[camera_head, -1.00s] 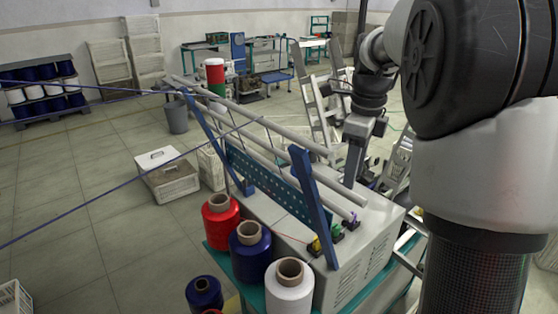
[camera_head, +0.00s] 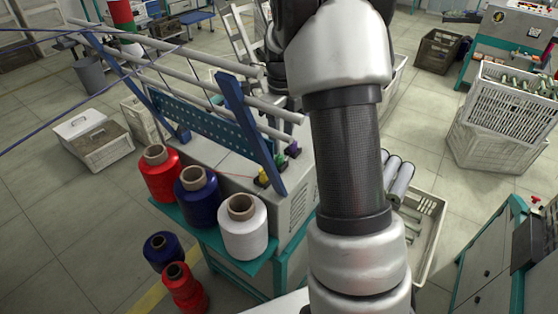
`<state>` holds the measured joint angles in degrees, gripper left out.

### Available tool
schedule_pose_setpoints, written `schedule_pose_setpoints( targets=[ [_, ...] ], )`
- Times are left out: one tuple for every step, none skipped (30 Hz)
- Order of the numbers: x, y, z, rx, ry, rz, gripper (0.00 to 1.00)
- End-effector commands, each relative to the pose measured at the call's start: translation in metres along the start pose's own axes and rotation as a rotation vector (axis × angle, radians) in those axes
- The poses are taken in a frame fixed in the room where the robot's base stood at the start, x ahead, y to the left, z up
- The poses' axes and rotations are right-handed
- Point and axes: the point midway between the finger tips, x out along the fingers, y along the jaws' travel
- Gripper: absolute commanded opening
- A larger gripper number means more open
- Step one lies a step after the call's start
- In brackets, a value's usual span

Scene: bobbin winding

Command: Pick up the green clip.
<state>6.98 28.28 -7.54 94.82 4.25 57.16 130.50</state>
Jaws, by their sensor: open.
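The green clip (camera_head: 280,160) is a small piece on the top edge of the pale winding machine (camera_head: 240,172). It sits in a short row, between a yellow clip (camera_head: 262,179) and a purple clip (camera_head: 293,149). My gripper (camera_head: 285,98) is partly visible behind and above this row, near the ends of the grey rails. It is open and apart from the green clip. My forearm hides part of it, and its fingertips are not clear.
A blue post (camera_head: 250,135) stands close left of the clips, with grey rails (camera_head: 205,85) overhead. Red (camera_head: 158,175), blue (camera_head: 198,195) and white (camera_head: 243,228) thread cones stand in front on a teal shelf. A crate of cylinders (camera_head: 432,235) lies to the right.

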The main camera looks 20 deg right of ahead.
Motion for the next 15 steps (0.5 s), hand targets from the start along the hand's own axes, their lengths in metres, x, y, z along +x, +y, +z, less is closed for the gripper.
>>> schedule_pose_setpoints(
  targets=[
    [0.003, 0.000, 0.000, 0.000, 0.001, 0.001, 0.41],
    [0.005, 0.000, 0.000, 0.000, 0.002, 0.002, 0.41],
    [0.010, 0.000, 0.001, 0.000, 0.003, 0.003, 0.41],
    [0.014, 0.000, 0.001, 0.000, 0.003, 0.002, 0.41],
    [0.018, 0.001, 0.002, 0.000, 0.003, 0.002, 0.41],
    [0.025, 0.001, 0.003, 0.000, 0.003, 0.003, 0.41],
    [0.030, 0.001, 0.004, 0.000, 0.003, 0.003, 0.41],
    [0.034, 0.001, 0.005, 0.001, 0.003, 0.003, 0.41],
    [0.040, 0.001, 0.004, 0.001, 0.003, 0.002, 0.41],
    [0.044, 0.001, 0.004, 0.001, 0.002, 0.002, 0.41],
    [0.047, 0.001, 0.004, 0.001, 0.002, 0.003, 0.41],
    [0.050, 0.001, 0.005, 0.001, 0.002, 0.002, 0.41],
    [0.051, 0.001, 0.005, 0.001, 0.001, 0.001, 0.41],
    [0.052, 0.001, 0.005, 0.001, 0.000, 0.001, 0.41],
    [0.053, 0.001, 0.005, 0.000, 0.000, 0.000, 0.41]
  ],
)
